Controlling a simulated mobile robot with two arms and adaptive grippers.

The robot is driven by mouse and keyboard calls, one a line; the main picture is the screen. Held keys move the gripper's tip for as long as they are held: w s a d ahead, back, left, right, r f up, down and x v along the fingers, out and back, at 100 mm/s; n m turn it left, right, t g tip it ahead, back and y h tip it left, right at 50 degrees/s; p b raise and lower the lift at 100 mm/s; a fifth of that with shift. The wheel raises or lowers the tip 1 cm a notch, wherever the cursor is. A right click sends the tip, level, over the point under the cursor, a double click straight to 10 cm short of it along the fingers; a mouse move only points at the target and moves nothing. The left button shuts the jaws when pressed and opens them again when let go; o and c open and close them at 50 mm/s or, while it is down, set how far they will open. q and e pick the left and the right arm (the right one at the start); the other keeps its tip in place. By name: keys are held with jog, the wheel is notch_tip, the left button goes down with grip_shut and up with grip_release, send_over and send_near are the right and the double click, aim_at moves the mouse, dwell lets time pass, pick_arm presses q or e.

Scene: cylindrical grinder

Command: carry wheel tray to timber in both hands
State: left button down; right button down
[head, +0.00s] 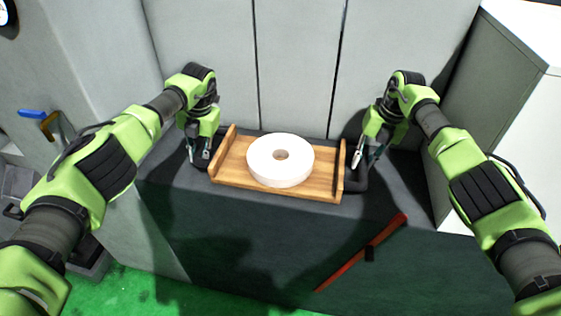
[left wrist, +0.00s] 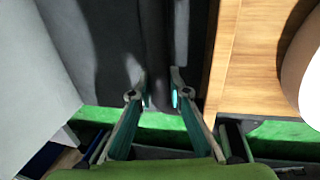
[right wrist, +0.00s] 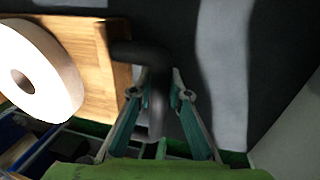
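The wheel tray (head: 228,172) is a shallow wooden tray with raised ends and a dark handle at each side. It rests on a dark ledge and carries a white grinding wheel (head: 300,152), which lies flat with its hole up. My left gripper (head: 199,155) is down at the left handle (left wrist: 155,45); its fingers stand either side of the bar, with a gap visible. My right gripper (head: 366,160) is down at the right handle (right wrist: 157,115); the bar lies between its fingers, which look slightly apart. The timber cannot be made out.
The ledge (head: 400,185) is dark, with grey panels (head: 298,60) close behind the tray. A grey cabinet (head: 500,90) stands at the right. A red bar (head: 362,252) slants across the dark front below the tray. The floor (head: 140,290) is green.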

pick_arm(q)
jog(key=shift+w+r, duration=0.1)
jog(key=shift+r, duration=0.15)
pick_arm(e)
jog(key=shift+w+r, duration=0.15)
jog(key=shift+r, duration=0.1)
pick_arm(q)
jog(key=shift+w, duration=0.1)
pick_arm(e)
jog(key=shift+w, duration=0.1)
